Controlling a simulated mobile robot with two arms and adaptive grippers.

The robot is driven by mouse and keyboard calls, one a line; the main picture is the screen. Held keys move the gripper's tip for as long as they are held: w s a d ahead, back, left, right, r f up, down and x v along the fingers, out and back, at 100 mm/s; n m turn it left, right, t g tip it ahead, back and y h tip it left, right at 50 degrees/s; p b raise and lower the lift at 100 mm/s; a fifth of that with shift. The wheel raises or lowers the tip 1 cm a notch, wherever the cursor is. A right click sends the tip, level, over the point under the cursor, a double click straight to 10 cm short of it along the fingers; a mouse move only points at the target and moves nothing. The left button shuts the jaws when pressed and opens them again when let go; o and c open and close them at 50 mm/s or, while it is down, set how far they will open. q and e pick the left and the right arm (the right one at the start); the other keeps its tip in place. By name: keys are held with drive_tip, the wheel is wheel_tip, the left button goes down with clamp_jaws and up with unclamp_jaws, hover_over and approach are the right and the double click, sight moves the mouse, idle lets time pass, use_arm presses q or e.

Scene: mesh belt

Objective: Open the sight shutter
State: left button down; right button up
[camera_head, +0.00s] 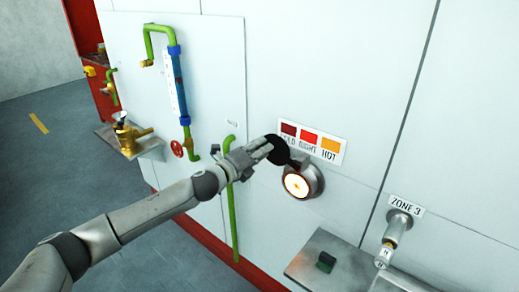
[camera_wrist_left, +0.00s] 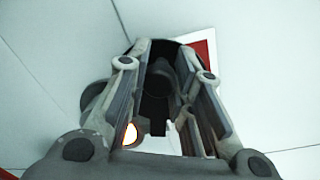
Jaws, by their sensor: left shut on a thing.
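The sight shutter (camera_head: 279,152) is a black disc on a short arm at the upper left of the round sight port (camera_head: 297,184). The port's bright orange-white glow shows fully, with the disc off to its side. My left gripper (camera_head: 268,147) is shut on the shutter from the left. In the left wrist view the dark shutter (camera_wrist_left: 155,108) sits between my fingers, partly hidden by them, and a bit of the glow (camera_wrist_left: 130,134) shows at lower left. My right gripper is not in view.
A COLD/RIGHT/HOT colour label (camera_head: 312,141) is just above the port. A ZONE 3 selector knob (camera_head: 395,234) and a metal shelf (camera_head: 320,250) are at lower right. Green pipes (camera_head: 231,205) and a red valve wheel (camera_head: 177,149) stand near my left arm.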

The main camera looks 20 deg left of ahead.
use_arm(q)
drive_tip(key=shift+r, duration=0.15)
drive_tip(key=c, duration=1.3)
unclamp_jaws()
drive_tip(key=shift+o, duration=0.5)
drive_tip(key=shift+s, duration=0.1)
drive_tip(key=v, duration=1.1)
drive_tip(key=shift+s+a, duration=0.2)
drive_tip(key=shift+s, duration=0.15)
